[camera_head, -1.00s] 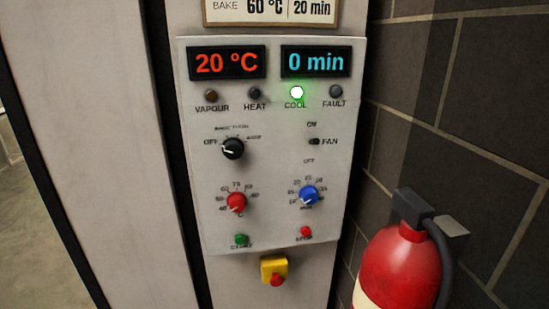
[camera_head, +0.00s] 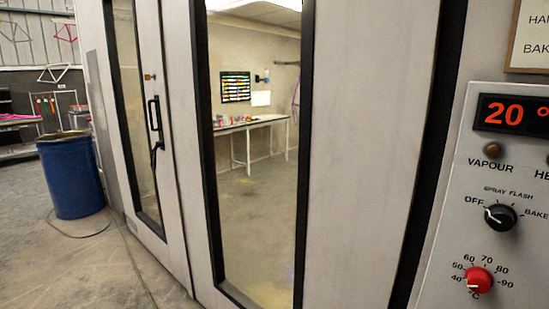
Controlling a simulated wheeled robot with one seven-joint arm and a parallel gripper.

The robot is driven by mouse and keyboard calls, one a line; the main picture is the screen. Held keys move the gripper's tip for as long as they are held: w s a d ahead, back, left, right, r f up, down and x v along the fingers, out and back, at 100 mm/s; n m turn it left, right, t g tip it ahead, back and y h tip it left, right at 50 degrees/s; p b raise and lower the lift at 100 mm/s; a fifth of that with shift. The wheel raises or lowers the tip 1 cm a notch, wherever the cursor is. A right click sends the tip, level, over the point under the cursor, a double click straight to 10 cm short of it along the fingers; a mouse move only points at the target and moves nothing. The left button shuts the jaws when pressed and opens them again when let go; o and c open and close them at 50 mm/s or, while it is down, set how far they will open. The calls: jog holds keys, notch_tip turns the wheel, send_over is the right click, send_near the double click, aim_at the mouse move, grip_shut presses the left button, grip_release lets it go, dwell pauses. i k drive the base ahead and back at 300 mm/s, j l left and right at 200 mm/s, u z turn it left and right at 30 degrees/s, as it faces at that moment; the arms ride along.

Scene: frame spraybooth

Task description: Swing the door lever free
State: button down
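The booth's pale doors have tall, black-framed glass panes. A black door lever (camera_head: 156,158) sits on the left door leaf (camera_head: 172,200), near the seam between the leaves, just below a black pull handle (camera_head: 154,118). The lever is small in the picture and slants, its lower end to the left; whether it is latched I cannot tell. The doors look closed. My gripper is not in view.
The control panel (camera_head: 470,235) fills the right edge, with a 20 ° display and knobs. A blue drum (camera_head: 70,178) stands left of the doors, with a cable (camera_head: 80,235) on the floor near it. The concrete floor (camera_head: 60,270) before the left leaf is mostly clear.

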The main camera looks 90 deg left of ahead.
aim_at(159, 143)
jog(key=k+j, duration=0.15)
jog(key=j, duration=0.25)
jog(key=k+j, duration=0.15)
jog(key=j, duration=0.25)
jog(key=k+j, duration=0.15)
jog(key=j, duration=0.25)
jog(key=k+j, duration=0.1)
jog(key=j, duration=0.3)
jog(key=j+u, duration=0.15)
jog(key=u, duration=0.25)
jog(key=k+j+u, duration=0.1)
jog(key=u, duration=0.25)
jog(key=j+u, duration=0.15)
jog(key=u, duration=0.25)
jog(key=j+u, duration=0.15)
jog(key=u, duration=1.85)
jog(key=i+l+z, duration=0.1)
jog(key=i+l, duration=0.25)
jog(key=i, duration=0.15)
jog(key=i+l+z, duration=0.15)
jog(key=i+l, duration=0.15)
jog(key=i, duration=0.15)
